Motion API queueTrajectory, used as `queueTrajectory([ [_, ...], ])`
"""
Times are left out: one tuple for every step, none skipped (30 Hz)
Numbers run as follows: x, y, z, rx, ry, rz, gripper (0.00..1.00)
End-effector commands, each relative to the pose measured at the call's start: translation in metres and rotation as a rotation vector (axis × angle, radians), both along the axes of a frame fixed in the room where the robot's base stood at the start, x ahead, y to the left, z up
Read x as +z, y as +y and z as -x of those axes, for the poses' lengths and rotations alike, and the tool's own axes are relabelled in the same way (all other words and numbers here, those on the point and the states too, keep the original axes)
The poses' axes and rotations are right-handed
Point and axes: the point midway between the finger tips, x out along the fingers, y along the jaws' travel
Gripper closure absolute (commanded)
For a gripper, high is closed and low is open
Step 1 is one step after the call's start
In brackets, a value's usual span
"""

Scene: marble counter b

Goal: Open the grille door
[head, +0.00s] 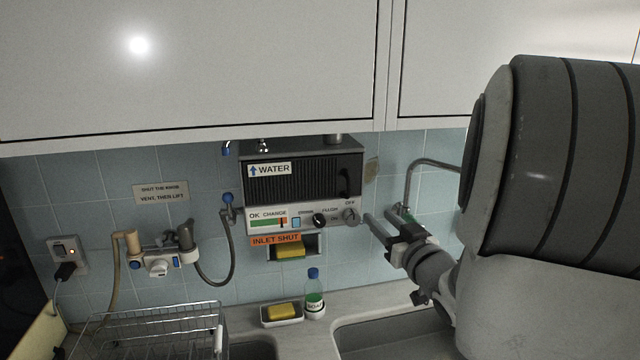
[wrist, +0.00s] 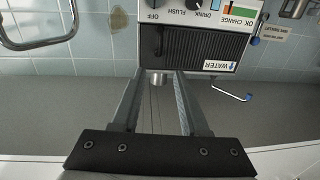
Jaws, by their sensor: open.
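The grille door (head: 292,180) is a dark ribbed panel on the front of the wall-mounted water unit (head: 258,220). It looks shut, flush with the unit's front. A small dark handle (head: 344,184) stands near its right edge. In the wrist view the grille door (wrist: 200,48) appears upside down, beyond the fingers. My gripper (head: 384,214) is open and empty, to the right of the unit and lower than the handle, apart from the door. In the wrist view my gripper (wrist: 158,76) shows both fingers spread with nothing between them.
White cupboards (head: 190,65) hang above the unit. A curved tap (head: 430,163) stands behind my gripper. Below are a soap bottle (head: 314,298), a sponge dish (head: 282,315), a sink (head: 390,333) and a wire rack (head: 150,330). A hose (head: 232,255) hangs left of the unit.

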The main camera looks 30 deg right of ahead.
Motion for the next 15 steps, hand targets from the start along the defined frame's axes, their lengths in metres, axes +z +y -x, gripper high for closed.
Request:
queueTrajectory([
  [0.000, 0.000, -0.007, 0.004, 0.001, -0.001, 0.56],
  [0.000, -0.001, -0.011, 0.004, 0.002, -0.001, 0.56],
  [0.000, -0.002, -0.018, 0.003, 0.001, -0.001, 0.56],
  [0.000, -0.003, -0.023, 0.005, 0.001, -0.001, 0.56],
  [0.000, -0.003, -0.029, 0.004, 0.001, -0.002, 0.56],
  [0.000, -0.005, -0.037, 0.004, 0.002, -0.002, 0.56],
  [0.001, -0.006, -0.044, 0.004, 0.001, -0.001, 0.56],
  [0.001, -0.007, -0.050, 0.005, 0.001, -0.001, 0.56],
  [0.001, -0.008, -0.058, 0.004, 0.002, -0.002, 0.56],
  [0.001, -0.009, -0.064, 0.003, 0.001, -0.002, 0.56],
  [0.001, -0.010, -0.070, 0.004, 0.001, -0.001, 0.56],
  [0.001, -0.011, -0.078, 0.004, 0.002, -0.002, 0.56],
  [0.001, -0.012, -0.084, 0.003, 0.000, -0.003, 0.56],
  [0.001, -0.013, -0.090, 0.004, 0.001, -0.001, 0.56],
  [0.001, -0.014, -0.098, 0.004, 0.001, 0.000, 0.56],
])
